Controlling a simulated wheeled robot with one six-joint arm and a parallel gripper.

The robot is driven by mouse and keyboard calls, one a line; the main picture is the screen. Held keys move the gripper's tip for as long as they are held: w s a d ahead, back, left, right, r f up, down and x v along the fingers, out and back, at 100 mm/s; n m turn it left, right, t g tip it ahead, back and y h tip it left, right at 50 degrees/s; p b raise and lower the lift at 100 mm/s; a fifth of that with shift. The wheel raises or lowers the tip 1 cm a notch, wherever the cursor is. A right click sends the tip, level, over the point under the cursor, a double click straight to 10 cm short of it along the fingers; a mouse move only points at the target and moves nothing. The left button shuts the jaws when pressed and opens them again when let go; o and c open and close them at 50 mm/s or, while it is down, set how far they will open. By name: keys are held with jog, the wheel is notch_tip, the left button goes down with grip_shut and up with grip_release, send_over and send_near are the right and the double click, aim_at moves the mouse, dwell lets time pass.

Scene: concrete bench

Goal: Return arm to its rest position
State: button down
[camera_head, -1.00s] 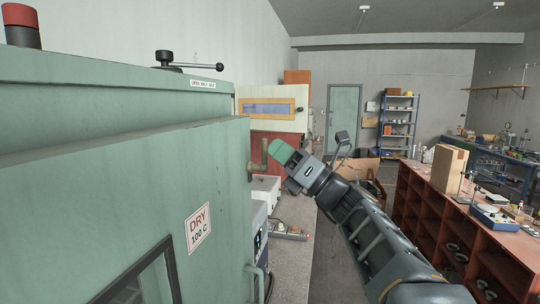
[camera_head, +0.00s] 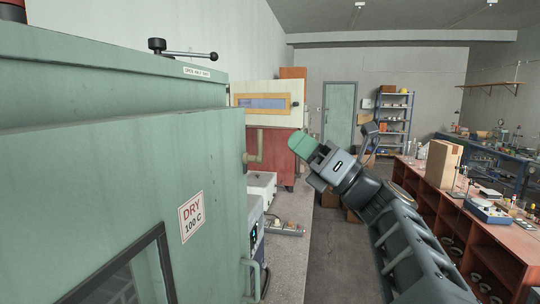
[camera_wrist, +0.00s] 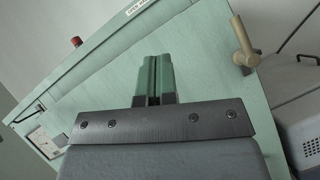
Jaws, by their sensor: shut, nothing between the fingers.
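My gripper (camera_head: 301,145) has green fingers and stands raised in the air over the aisle, right of the green oven cabinet (camera_head: 95,165). In the wrist view the two green fingers (camera_wrist: 153,75) are together with nothing between them. The cabinet fills the view behind them, tilted. Its tan pipe handle (camera_wrist: 243,45) is at the upper right of the wrist view, apart from the fingers. In the head view the handle (camera_head: 253,158) is left of my gripper with a gap between them.
A grey bench (camera_head: 294,212) with white boxes and a power strip (camera_head: 285,229) runs beside the cabinet. A red shelf unit (camera_head: 483,235) with a loaded top stands at the right. Blue shelving (camera_head: 394,118) is at the back. The floor between is mostly open.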

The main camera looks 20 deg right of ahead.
notch_tip(320, 180, down, 22)
jog(key=w+a+f+n+g+h, duration=0.1)
jog(key=w+a+n+g+h, duration=0.1)
jog(key=n+g+h, duration=0.9)
jog(key=s+a+f+n+g+h, duration=0.1)
jog(key=s+f+n+h, duration=0.2)
jog(key=n, duration=0.7)
jog(key=s+a+f+n+g+h, duration=0.1)
jog(key=s+f+n+h, duration=0.1)
jog(key=s+f+n, duration=0.5)
notch_tip(320, 180, down, 6)
jog(key=n, duration=0.4)
jog(key=shift+s+r+n+h, duration=0.15)
jog(key=shift+r+n+h, duration=0.15)
jog(key=shift+h, duration=0.1)
